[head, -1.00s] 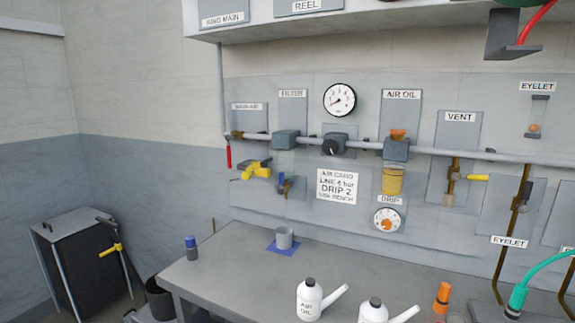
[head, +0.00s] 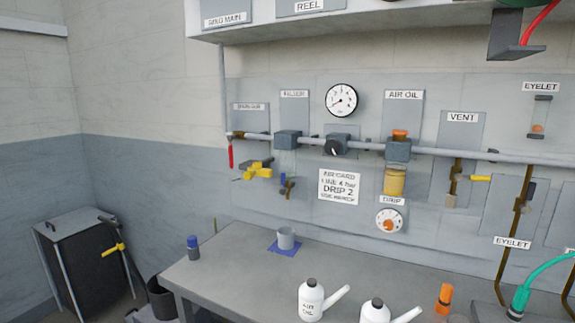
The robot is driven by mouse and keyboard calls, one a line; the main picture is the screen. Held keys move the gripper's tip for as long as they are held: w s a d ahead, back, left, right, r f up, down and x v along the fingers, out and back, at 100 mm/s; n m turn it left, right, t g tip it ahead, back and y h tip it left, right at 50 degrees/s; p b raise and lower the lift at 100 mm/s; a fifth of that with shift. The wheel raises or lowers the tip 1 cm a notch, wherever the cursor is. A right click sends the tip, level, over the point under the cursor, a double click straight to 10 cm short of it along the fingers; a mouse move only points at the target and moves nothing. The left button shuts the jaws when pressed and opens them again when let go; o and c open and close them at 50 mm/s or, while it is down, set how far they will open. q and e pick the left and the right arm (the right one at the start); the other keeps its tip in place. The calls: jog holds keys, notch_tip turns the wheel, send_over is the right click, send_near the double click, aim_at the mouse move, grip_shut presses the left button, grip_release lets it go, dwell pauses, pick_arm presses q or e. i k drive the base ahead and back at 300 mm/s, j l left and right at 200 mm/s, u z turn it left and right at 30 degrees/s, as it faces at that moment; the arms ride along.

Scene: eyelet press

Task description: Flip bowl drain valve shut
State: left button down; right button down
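The filter (head: 288,140) is a dark block on the grey pipe, under a pale label plate. Below it hangs a small brass valve (head: 288,188) with a blue part (head: 282,183) at its upper left. This looks like the bowl drain valve, but it is too small for me to tell its lever position. Neither of my grippers is in the head view, and nothing is seen touching the valve.
A yellow and dark fitting (head: 258,170) hangs just left of the valve. A red lever (head: 230,156) points down at the pipe's left end. The bench (head: 235,285) below carries a grey cup (head: 286,238) and white oil cans (head: 311,301).

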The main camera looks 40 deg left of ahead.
aim_at(282, 192)
jog(key=u, duration=1.25)
